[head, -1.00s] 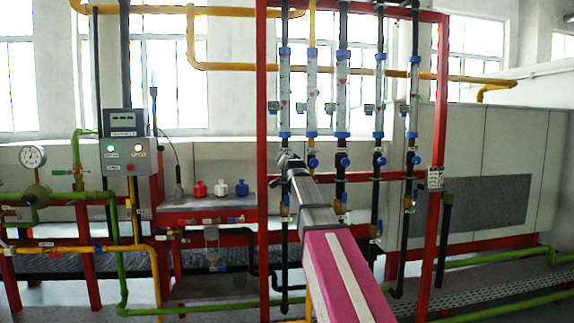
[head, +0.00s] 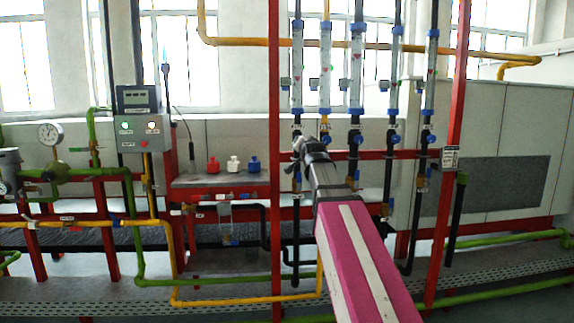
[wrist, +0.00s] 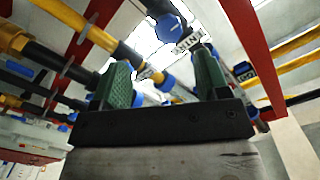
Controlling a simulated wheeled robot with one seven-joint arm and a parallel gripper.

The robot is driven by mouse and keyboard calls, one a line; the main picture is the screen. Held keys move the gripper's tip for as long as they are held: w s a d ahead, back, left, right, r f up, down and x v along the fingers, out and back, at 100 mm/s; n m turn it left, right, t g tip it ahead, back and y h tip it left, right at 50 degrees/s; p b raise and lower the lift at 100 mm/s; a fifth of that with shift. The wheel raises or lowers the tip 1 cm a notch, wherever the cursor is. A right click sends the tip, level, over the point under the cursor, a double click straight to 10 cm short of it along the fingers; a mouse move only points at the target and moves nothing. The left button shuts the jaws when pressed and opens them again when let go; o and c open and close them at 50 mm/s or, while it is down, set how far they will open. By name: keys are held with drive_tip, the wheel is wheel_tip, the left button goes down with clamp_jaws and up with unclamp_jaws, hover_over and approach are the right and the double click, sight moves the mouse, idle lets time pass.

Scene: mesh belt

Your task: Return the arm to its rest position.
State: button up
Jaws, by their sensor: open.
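My arm (head: 365,258), pink with a white stripe and a grey forearm, reaches forward and up from the bottom of the head view. My gripper (head: 299,145) is at its far end, small in that view, in front of the lower ends of the flow tubes. In the wrist view my gripper (wrist: 165,85) shows two green fingers standing well apart. Nothing is held between them. Blue fittings and yellow and black pipes show behind the fingers; I cannot tell whether any touch.
A red frame (head: 274,200) carries several clear flow tubes (head: 356,75) with blue ends. A control box (head: 140,133) and a pressure gauge (head: 50,133) stand at the left. Red, white and blue bottles (head: 233,164) sit on a shelf. Green and yellow pipes run low.

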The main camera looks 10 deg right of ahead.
drive_tip(key=s+f+n+g, duration=0.2)
drive_tip(key=s+f+g, duration=0.15)
drive_tip(key=f, duration=1.25)
drive_tip(key=s+f+n+g, duration=0.15)
drive_tip(key=f+g, duration=0.35)
drive_tip(key=f, duration=1.2)
drive_tip(key=s+f+n+g, duration=0.3)
drive_tip(key=s+f+g, duration=0.6)
drive_tip(key=s+f, duration=1.2)
wheel_tip(320, 180, down, 4)
drive_tip(key=shift+s+r, duration=0.2)
drive_tip(key=shift+n, duration=0.25)
